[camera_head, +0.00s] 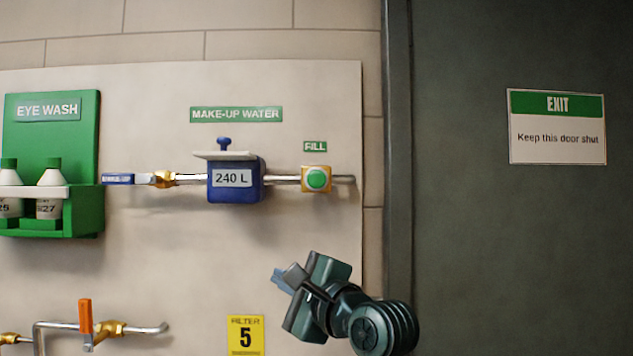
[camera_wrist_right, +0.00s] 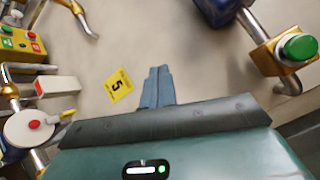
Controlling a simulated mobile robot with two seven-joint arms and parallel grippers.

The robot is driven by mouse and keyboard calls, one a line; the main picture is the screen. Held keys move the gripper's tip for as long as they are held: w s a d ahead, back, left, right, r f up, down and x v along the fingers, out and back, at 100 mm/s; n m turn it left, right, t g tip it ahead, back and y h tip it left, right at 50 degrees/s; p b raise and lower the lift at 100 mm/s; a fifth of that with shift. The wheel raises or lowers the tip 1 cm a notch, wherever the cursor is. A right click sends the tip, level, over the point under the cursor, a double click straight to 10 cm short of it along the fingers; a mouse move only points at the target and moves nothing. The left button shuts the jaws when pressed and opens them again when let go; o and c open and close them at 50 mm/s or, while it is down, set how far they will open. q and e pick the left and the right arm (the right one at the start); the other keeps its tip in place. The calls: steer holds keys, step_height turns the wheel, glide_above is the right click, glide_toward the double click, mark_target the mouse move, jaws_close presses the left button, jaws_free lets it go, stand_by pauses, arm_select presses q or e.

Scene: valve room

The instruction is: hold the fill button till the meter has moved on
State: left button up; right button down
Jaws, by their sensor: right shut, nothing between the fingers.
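The green fill button (camera_head: 317,178) sits in a brass-coloured housing on the make-up water pipe, under a small FILL label (camera_head: 315,146). It also shows at the upper right of the right wrist view (camera_wrist_right: 297,47). The blue meter (camera_head: 236,180) is left of it on the same pipe and reads 240 L; its lid is raised. My right gripper (camera_head: 282,279) is shut and empty, below and left of the button and apart from it. Its closed fingers (camera_wrist_right: 157,87) show in the right wrist view, clear of the button. My left gripper is not in view.
A blue-handled valve (camera_head: 130,179) is left of the meter. A green eye wash station (camera_head: 88,130) with bottles is at far left. An orange-handled valve (camera_head: 86,316) is low left, and a yellow FILTER 5 sign (camera_head: 245,336) is below. A dark door (camera_head: 520,230) is at right.

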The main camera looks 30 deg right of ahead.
mark_target(324, 182)
steer(key=s+r+m+t+y, duration=0.1)
steer(key=s+r+m, duration=0.2)
steer(key=r, duration=0.4)
steer(key=s+d+r+m+t+y, duration=0.1)
steer(key=s+r+m, duration=0.2)
steer(key=s+r, duration=0.3)
step_height(324, 182, up, 2)
steer(key=shift+d+r+m+t, duration=0.1)
steer(key=shift+d+m+t, duration=0.1)
steer(key=shift+m+t, duration=0.1)
steer(key=shift+s, duration=0.1)
steer(key=w+d, duration=0.1)
steer(key=w, duration=0.1)
steer(key=w+d, duration=0.1)
steer(key=w, duration=0.1)
steer(key=w+d, duration=0.2)
steer(key=w, duration=0.1)
steer(key=shift+d, duration=0.1)
steer(key=shift+w+d, duration=0.2)
steer(key=shift+w, duration=0.05)
steer(key=shift+w, duration=0.1)
stand_by(0.9)
